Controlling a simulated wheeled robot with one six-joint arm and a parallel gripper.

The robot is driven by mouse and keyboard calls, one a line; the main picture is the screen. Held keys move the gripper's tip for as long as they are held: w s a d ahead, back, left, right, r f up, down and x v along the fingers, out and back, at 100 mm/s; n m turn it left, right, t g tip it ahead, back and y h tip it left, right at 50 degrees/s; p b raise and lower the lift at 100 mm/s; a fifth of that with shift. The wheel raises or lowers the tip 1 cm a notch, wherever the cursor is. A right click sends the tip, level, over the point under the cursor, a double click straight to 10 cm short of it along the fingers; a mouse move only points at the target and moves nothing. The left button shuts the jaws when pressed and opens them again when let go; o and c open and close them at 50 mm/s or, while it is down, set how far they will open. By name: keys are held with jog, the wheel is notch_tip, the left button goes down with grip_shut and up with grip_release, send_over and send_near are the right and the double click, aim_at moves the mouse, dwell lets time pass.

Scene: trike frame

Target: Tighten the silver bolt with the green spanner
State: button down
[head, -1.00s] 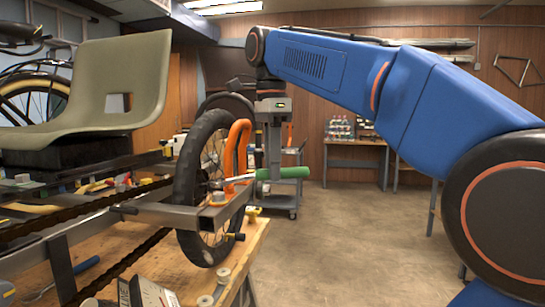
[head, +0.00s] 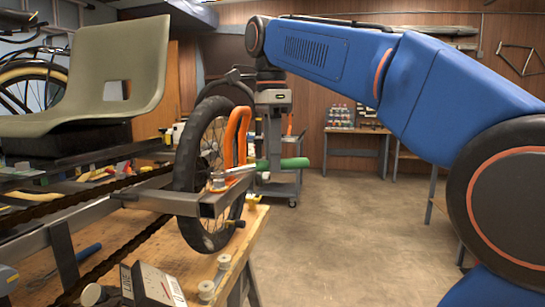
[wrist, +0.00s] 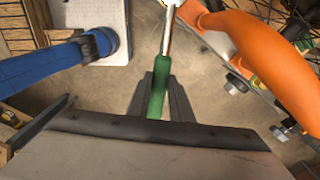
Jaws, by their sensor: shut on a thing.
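The green spanner has a green handle (head: 293,163) and a silver shaft (head: 240,170). My gripper (head: 274,164) crosses the handle beside the wheel in the head view. In the wrist view the two dark fingers of my gripper (wrist: 160,103) are shut on the green handle (wrist: 159,88), one on each side. The silver shaft runs up out of the top of that view. In the head view the spanner's far end reaches a small silver fitting (head: 218,181) on the grey frame bar, left of the handle. The silver bolt cannot be told apart from the spanner head there.
An orange curved part (head: 232,135) rises close behind the spanner; it is large at right in the wrist view (wrist: 262,55). The black-tyred wheel (head: 187,165) and grey frame (head: 160,201) stand over a wooden bench (head: 205,262). Open floor (head: 345,225) lies to the right.

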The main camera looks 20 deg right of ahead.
jog(key=shift+f, duration=1.05)
dwell(0.9)
jog(key=shift+s+a+m, duration=0.25)
jog(key=shift+s+m, duration=0.85)
dwell(2.4)
jog(key=shift+s+a+m, duration=0.3)
jog(key=shift+s+m, duration=0.4)
jog(key=shift+s+a+m, duration=0.3)
jog(key=shift+s+m, duration=0.35)
jog(key=shift+m, duration=0.05)
dwell(1.1)
